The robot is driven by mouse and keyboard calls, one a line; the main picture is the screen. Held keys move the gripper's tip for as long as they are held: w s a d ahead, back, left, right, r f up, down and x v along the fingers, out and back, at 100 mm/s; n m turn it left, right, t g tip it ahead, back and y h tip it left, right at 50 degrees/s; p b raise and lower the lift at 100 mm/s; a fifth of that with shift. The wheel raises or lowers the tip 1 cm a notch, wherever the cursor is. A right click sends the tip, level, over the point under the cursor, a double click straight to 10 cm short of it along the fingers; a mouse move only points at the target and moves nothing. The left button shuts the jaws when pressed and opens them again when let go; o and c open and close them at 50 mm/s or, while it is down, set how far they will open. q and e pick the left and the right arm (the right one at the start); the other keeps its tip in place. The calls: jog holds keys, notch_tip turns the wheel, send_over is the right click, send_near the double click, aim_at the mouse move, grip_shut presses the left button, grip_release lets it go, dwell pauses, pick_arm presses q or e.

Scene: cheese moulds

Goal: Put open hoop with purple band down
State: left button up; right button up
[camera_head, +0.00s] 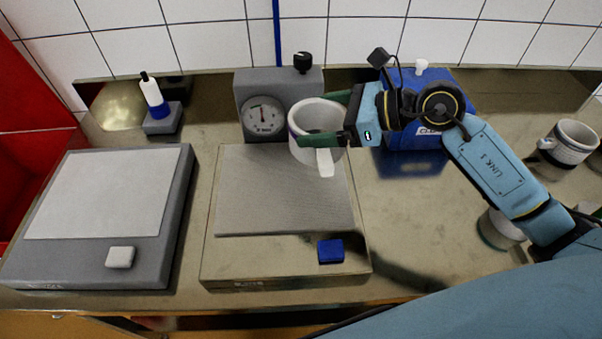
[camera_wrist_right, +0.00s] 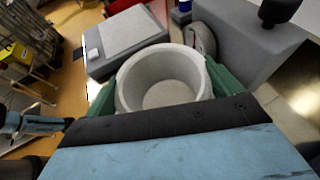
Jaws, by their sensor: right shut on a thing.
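The dial housing (camera_head: 250,92) stands close behind the hoop. A blue block (camera_head: 330,251) lies at the plate's front. A grey platform (camera_head: 105,195) is at left, and a blue box (camera_head: 410,165) is behind my arm. Another banded cup (camera_head: 568,143) stands at far right.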

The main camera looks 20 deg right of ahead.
aim_at(296, 118)
jog(key=b+x, duration=0.2)
jog(key=x, duration=0.1)
jog(key=shift+w+b, duration=0.3)
jog(key=shift+b, duration=0.05)
jog(key=shift+w+a+f+b, duration=0.1)
jog(key=shift+w+a+b, duration=0.3)
jog(key=shift+a+b, duration=0.2)
jog(key=shift+m+t, duration=0.3)
notch_tip(296, 118, down, 6)
jog(key=shift+w+f+b, duration=0.1)
jog(key=shift+f+b, duration=0.05)
jog(key=shift+b, duration=0.3)
notch_tip(296, 118, down, 2)
jog(key=shift+f, duration=0.25)
jog(key=shift+f+b, duration=0.3)
jog(key=shift+f, duration=0.15)
jog(key=o, duration=0.7)
jog(key=shift+h, duration=0.3)
pick_arm(q)
jog(key=s+a+f, duration=0.1)
jog(key=a+f, duration=0.3)
jog(key=f, duration=0.2)
jog(key=shift+s+a+f+y, duration=0.25)
jog(key=shift+s+f+y, duration=0.05)
jog(key=shift+s+f, duration=0.1)
pick_arm(e)
jog(key=shift+o, duration=0.2)
